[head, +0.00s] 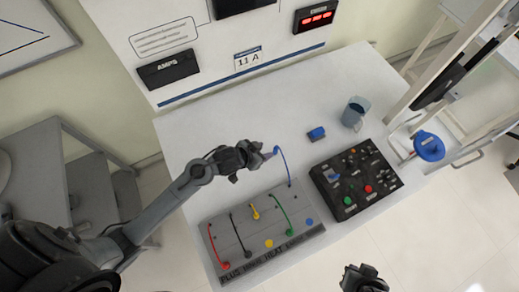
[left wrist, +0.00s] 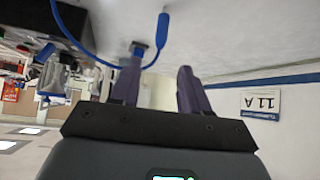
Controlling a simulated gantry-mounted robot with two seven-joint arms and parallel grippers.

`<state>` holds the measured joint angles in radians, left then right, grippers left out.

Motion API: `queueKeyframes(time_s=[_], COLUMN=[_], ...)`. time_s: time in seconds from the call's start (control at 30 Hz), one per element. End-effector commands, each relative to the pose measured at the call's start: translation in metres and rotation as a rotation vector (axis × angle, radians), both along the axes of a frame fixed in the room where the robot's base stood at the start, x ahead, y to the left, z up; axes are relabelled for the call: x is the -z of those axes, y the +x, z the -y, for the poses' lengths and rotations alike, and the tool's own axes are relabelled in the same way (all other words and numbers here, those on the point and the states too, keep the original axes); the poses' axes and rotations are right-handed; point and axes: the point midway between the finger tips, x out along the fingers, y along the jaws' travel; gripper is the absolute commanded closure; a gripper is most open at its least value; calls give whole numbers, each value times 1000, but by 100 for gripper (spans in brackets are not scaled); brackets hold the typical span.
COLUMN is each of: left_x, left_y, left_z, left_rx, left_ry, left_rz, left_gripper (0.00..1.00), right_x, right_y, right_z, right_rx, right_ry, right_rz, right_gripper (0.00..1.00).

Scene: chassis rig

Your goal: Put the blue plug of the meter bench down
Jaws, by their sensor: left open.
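The blue plug (head: 276,150) is at the end of a blue cable that rises from the far edge of the grey meter bench panel (head: 240,230). My left gripper (head: 268,151) is beside the plug, over the white table behind the panel. In the left wrist view, the blue plug (left wrist: 163,27) shows just beyond the fingertips of my open left gripper (left wrist: 160,75), roughly in line with the gap between them. I see no finger closed on it. Whether the plug touches the table is unclear. My right gripper (head: 363,280) is at the bottom edge, its jaws unclear.
The panel carries red, black, yellow and green leads and a blue spot (head: 309,222). A black control box (head: 355,180) stands to its right. A blue block (head: 317,134) and a grey mug (head: 355,112) stand behind. The table behind the panel is mostly clear.

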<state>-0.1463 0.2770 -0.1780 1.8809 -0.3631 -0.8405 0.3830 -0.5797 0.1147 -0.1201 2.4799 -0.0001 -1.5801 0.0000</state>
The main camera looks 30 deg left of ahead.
Motion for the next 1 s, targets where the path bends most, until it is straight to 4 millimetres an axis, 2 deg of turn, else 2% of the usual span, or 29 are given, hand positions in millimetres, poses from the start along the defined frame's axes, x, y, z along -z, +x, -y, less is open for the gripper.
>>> queueKeyframes(time_s=[0.27, 0.37, 0.47, 0.6, 0.7, 0.83, 1.0], left_x=[-14, -19, -28, -46, -58, -67, -69], left_y=[-18, -41, -78, -139, -175, -201, -206], left_z=[-4, -6, -13, -25, -30, -34, -34], left_rx=[-7, -35, -78, -131, -151, -159, -157], left_ry=[11, 44, 93, 138, 146, 146, 147], left_rz=[-10, -51, -131, -277, -369, -439, -455], left_gripper=[55, 55, 55, 55, 55, 55, 55], right_x=[-4, -4, -3, -3, -3, -3, -3], right_y=[0, 0, 0, 0, 0, 0, 0], right_z=[1, 2, 2, 2, 2, 2, 1], right_rx=[-4, -5, -5, -6, -5, -5, -4], right_ry=[-5, -8, -9, -9, -9, -8, -5], right_rz=[0, 0, 0, 0, -1, -1, 0], right_gripper=[100, 100, 100, 100, 100, 100, 100])
